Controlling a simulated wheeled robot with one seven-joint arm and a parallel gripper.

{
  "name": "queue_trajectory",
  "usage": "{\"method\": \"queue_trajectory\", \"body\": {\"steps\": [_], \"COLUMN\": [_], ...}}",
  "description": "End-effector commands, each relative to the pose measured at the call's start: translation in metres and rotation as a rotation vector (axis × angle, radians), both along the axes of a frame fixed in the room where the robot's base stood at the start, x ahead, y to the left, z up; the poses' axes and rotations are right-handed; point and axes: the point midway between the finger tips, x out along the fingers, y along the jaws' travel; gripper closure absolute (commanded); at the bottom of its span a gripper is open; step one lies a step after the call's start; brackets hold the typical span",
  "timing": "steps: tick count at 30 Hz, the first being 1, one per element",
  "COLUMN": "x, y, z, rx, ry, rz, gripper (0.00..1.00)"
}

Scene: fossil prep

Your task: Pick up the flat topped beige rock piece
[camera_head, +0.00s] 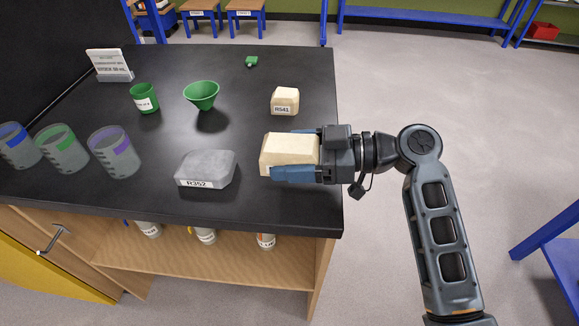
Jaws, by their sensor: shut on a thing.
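A beige block-like rock piece (285,153) with a flat top sits between the blue fingers of my gripper (292,155). My gripper reaches in from the right and is shut on it, one finger along its near side and one along its far side. The piece is over the right part of the black table (250,207). I cannot tell whether its underside touches the table. A second beige rock piece (285,98), labelled R541, stands farther back on the table, apart from my gripper.
A grey rock (208,168) labelled R352 lies just left of the held piece. A green funnel (202,94), a green cup (145,98), several clear beakers (115,156), a small green item (251,61) and a sign (109,66) stand on the table. The table's right edge is close.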

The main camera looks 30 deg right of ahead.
Motion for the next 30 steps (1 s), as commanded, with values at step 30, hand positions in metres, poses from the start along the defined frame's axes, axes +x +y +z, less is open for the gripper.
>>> {"method": "queue_trajectory", "body": {"steps": [30], "x": [-0.113], "y": [-0.016], "z": [0.065], "rx": [0.001], "ry": [0.003], "rz": [0.000], "gripper": [0.91]}}
